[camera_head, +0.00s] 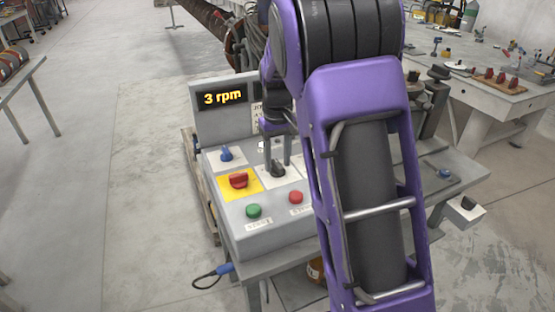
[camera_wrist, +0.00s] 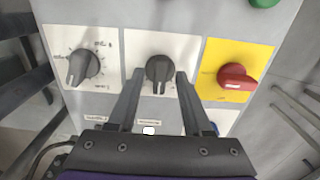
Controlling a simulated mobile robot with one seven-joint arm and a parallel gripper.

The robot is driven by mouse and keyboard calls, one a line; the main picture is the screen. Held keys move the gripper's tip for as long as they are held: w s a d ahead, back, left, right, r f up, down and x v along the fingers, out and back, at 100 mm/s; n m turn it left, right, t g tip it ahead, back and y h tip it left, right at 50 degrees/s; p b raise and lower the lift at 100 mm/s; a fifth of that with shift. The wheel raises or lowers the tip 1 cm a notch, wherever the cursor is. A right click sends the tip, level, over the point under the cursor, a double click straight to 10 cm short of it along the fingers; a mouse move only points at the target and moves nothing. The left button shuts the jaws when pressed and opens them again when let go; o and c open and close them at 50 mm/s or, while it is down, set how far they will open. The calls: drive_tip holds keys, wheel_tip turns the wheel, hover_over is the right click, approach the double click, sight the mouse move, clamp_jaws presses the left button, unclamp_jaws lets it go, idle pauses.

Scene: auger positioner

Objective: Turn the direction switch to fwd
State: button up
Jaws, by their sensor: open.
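A dark selector switch (camera_wrist: 158,70) sits on a white plate of the control box; in the head view it shows as a black knob (camera_head: 277,169). Its label is too small to read, so I cannot tell its marked position. My gripper (camera_wrist: 160,77) is open, with one finger on each side of this knob and small gaps visible. In the head view my gripper (camera_head: 276,152) points down at the knob from above, its right side partly hidden by my purple arm.
A red switch (camera_head: 239,181) on a yellow plate, a blue knob (camera_head: 226,154), a green button (camera_head: 253,211) and a red button (camera_head: 296,197) are close by. Another dark knob (camera_wrist: 80,67) with dial marks is beside it. The display (camera_head: 222,98) reads 3 rpm.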

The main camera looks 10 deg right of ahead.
drive_tip(key=shift+c, duration=0.3)
clamp_jaws()
drive_tip(key=shift+r+m+p, duration=0.1)
drive_tip(key=shift+m+p, duration=0.3)
drive_tip(key=m+p, duration=0.2)
drive_tip(key=m, duration=0.1)
drive_tip(key=shift+r, duration=0.1)
drive_tip(key=shift+m+p, duration=1.35)
drive_tip(key=shift+m, duration=1.15)
drive_tip(key=shift+f, duration=0.2)
drive_tip(key=shift+o, duration=0.3)
unclamp_jaws()
